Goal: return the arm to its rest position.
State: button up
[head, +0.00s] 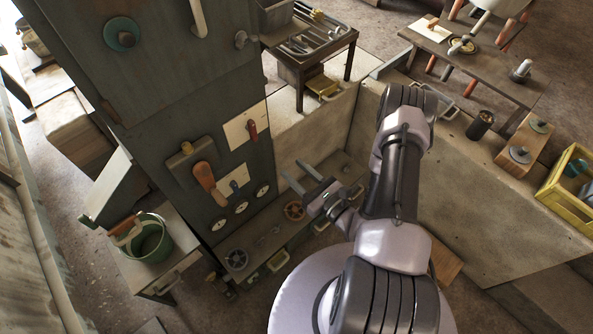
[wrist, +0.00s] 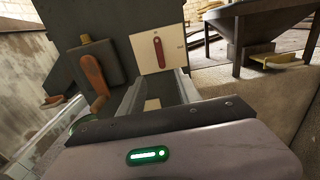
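My arm (head: 393,190) reaches up and forward from the bottom of the head view, then folds back toward the left. My gripper (head: 291,169) is at its end, in front of the dark machine panel. Its two fingers are spread, with an empty gap between them. The fingers also show in the wrist view (wrist: 157,84), apart and pointing toward the panel, with nothing held between them. I cannot tell the exact distance from the fingertips to the panel.
The dark panel (head: 160,110) carries an orange-handled lever (head: 207,182), a red switch (head: 252,129) and several gauges. A low shelf with handwheels (head: 294,210) lies below the gripper. A green bucket (head: 151,241) stands left. A beige wall (head: 470,190) runs close on the arm's right.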

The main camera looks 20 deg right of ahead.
jog(key=w+a+r+n+g+y, duration=0.1)
jog(key=a+r+n+g+y, duration=0.1)
jog(key=a+r+n+y, duration=0.3)
jog(key=a+r+n+g+y, duration=0.3)
jog(key=r+y, duration=0.1)
jog(key=r, duration=0.4)
jog(key=s+a+r+n+g+h, duration=0.1)
jog(key=s+a+r+n+g, duration=0.85)
jog(key=s+n+g, duration=0.4)
jog(key=s+d+r+n+t+h+b, duration=0.1)
jog(key=s+d+r+n+t+h, duration=0.2)
jog(key=d+r+n+t+h, duration=0.3)
jog(key=d+r+t+h, duration=0.1)
jog(key=h, duration=0.4)
jog(key=shift+s+d+h, duration=0.2)
jog(key=shift+d+h, duration=0.1)
jog(key=shift+d, duration=0.1)
